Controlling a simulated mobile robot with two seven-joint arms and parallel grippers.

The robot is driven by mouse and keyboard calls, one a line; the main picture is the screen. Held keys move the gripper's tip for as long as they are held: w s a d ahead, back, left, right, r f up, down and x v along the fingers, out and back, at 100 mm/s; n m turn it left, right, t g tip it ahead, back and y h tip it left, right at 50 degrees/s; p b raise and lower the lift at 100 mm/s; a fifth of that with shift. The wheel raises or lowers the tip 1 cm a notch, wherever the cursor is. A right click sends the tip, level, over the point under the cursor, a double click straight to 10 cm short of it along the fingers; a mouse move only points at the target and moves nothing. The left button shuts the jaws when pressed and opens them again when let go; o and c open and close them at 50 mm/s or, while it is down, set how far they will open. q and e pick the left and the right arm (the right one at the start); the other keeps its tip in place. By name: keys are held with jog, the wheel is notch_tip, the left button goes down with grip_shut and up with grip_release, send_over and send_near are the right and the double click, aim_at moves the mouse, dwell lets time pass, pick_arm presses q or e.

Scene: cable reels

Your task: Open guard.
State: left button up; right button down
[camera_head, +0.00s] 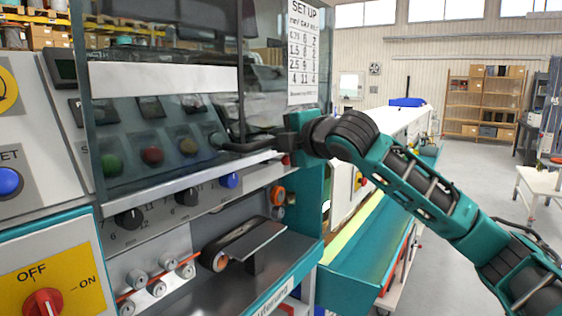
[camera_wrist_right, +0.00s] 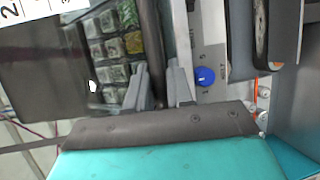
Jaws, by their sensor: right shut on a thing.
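The guard (camera_head: 165,110) is a tinted, see-through panel on the front of the machine, hanging over a row of coloured buttons. A dark bar handle (camera_head: 236,146) runs along its lower right part. My right gripper (camera_head: 284,142) reaches in from the right at the handle's right end. In the right wrist view, the two grey fingers of my right gripper (camera_wrist_right: 163,88) are shut on the dark handle bar (camera_wrist_right: 156,40), one on each side. The guard's pane (camera_wrist_right: 45,65) also shows there. My left gripper is not in view.
A yellow OFF/ON switch plate (camera_head: 60,280) is at lower left. A teal trough (camera_head: 365,250) stands right of the machine. Open floor (camera_head: 470,190) lies farther right.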

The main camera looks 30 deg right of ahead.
jog(key=shift+r, duration=0.55)
jog(key=c, duration=1.1)
grip_release()
jog(key=s+r+b, duration=0.2)
jog(key=s+b, duration=0.1)
jog(key=s, duration=0.9)
jog(key=shift+s, duration=0.35)
